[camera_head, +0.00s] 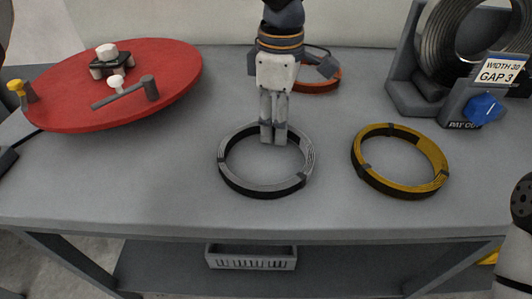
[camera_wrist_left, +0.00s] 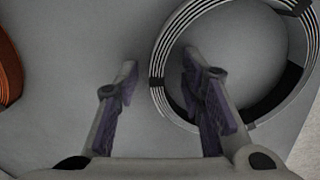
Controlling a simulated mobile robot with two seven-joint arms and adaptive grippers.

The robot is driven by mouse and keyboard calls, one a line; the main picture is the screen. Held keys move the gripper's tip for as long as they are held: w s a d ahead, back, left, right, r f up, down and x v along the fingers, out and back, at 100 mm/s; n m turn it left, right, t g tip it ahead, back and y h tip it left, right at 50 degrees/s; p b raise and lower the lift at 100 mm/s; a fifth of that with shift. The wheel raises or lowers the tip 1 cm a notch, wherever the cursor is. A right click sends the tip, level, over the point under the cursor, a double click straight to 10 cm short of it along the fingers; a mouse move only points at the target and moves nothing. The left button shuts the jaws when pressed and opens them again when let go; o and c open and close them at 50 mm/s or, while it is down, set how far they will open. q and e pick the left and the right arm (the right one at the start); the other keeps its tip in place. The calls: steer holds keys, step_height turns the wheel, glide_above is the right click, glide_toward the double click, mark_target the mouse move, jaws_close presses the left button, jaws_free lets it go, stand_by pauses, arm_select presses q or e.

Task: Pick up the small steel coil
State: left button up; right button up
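The small steel coil (camera_head: 264,188) is a grey ring with dark bands, lying flat near the middle of the bench. It also shows in the left wrist view (camera_wrist_left: 168,38). My left gripper (camera_head: 273,141) points down at the coil's far side. In the left wrist view the two fingers (camera_wrist_left: 160,66) are apart, with a banded part of the coil's rim showing between them. The fingers look open, and I cannot tell how high they are above the bench. My right gripper is not in view.
A yellow coil (camera_head: 400,186) lies to the right on the grey bench (camera_head: 130,190). An orange coil (camera_head: 318,87) is partly hidden behind my left gripper. A red turntable (camera_head: 175,75) is at the left. A coil stand labelled GAP 3 (camera_head: 398,92) is at the back right.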

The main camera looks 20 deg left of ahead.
arm_select(q)
jaws_close()
steer(key=shift+r, duration=0.15)
